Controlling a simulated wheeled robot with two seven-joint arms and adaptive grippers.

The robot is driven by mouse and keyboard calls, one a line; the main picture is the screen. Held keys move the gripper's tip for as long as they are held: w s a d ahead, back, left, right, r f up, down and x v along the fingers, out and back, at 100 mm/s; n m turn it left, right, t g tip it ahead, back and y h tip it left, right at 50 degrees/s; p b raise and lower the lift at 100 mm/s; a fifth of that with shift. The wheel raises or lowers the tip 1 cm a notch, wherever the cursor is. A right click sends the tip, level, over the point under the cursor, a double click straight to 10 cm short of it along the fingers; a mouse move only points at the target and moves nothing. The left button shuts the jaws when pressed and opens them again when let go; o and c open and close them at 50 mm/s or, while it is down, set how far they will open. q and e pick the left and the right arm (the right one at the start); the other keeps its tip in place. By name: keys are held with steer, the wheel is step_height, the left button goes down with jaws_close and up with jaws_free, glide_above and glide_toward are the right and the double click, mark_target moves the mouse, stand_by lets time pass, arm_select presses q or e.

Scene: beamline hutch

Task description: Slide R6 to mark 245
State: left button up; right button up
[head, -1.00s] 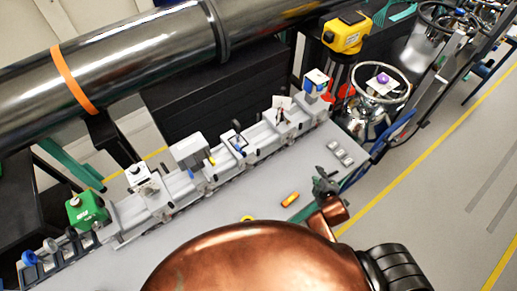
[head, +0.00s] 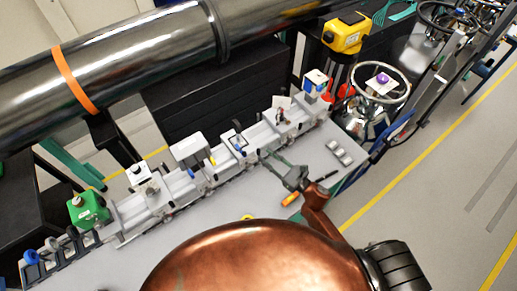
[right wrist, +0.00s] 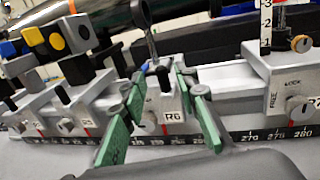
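The R6 carrier (right wrist: 172,116), a pale block with a dark knob and a ring on a stem, sits on the rail in the right wrist view. In the head view it appears to be the carrier with the small framed plate (head: 237,142). My right gripper (right wrist: 160,90) is open, its green-padded fingers on either side of R6; I cannot tell whether they touch it. It shows in the head view (head: 265,156) at the rail's front. The black scale (right wrist: 275,136) shows 270, 275 and 280 to the right; the numbers near R6 are hidden or unreadable. My left gripper is not in view.
The R7 carrier (right wrist: 297,108), with a FREE/LOCK knob, stands right of R6 past bare rail. Another carrier (right wrist: 85,120) stands close on the left. An orange item (head: 290,199) and grey blocks (head: 339,152) lie on the table.

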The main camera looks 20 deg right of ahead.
mark_target(258, 149)
steer(key=shift+p+x, duration=0.6)
steer(key=shift+x, duration=2.2)
steer(key=shift+c, duration=0.3)
jaws_close()
